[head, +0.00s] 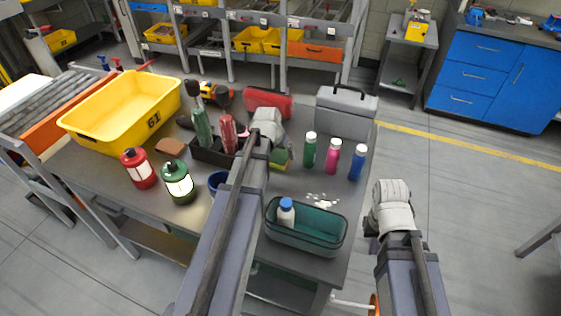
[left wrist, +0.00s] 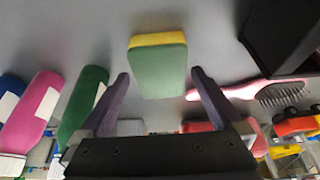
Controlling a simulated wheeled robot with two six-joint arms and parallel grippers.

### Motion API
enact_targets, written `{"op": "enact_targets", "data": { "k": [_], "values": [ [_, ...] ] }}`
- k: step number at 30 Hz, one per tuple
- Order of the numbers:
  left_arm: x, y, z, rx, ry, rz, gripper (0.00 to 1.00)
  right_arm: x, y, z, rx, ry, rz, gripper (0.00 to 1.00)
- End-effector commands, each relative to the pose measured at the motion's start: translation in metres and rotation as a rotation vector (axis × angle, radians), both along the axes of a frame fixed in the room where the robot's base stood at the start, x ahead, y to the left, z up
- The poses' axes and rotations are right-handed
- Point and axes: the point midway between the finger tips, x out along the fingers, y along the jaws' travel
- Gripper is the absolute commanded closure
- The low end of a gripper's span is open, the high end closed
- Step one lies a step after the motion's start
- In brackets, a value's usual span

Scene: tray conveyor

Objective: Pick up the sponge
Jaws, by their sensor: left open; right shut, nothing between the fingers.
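The sponge (left wrist: 158,68), green with a yellow layer, lies on the table. In the left wrist view it is just beyond and between the fingertips of my left gripper (left wrist: 160,84), which is open with nothing held. In the head view the sponge (head: 281,158) is partly hidden by my left arm, and that gripper's fingers are mostly hidden by the wrist. My right gripper (head: 371,232) is shut and empty, off the table's right side.
Green, pink (head: 332,156) and blue bottles stand right of the sponge. A teal bin (head: 305,236) holding a white bottle is at the front. A yellow tub (head: 95,134) and grey toolbox (head: 345,112) are farther off.

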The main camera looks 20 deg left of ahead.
Motion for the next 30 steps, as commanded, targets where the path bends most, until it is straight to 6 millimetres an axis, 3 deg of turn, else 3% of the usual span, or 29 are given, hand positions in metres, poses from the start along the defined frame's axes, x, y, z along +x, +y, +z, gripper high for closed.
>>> {"op": "enact_targets", "data": {
  "k": [1,3,12,30],
  "values": [
    [0.0038,0.0005,-0.0127,0.000,0.000,0.000,0.00,0.0000,0.0000,-0.0127,0.000,0.000,0.000,1.00],
    [0.0063,0.0007,-0.0177,0.000,0.000,0.000,0.00,0.0000,0.0000,-0.0177,0.000,0.000,0.000,1.00],
    [0.0071,0.0005,-0.0171,0.000,0.000,0.000,0.01,0.0000,0.0000,-0.0171,0.000,0.000,0.000,1.00],
    [0.0070,0.0005,-0.0171,0.000,0.000,0.000,0.69,0.0000,0.0000,-0.0171,0.000,0.000,0.000,1.00]
  ]
}}
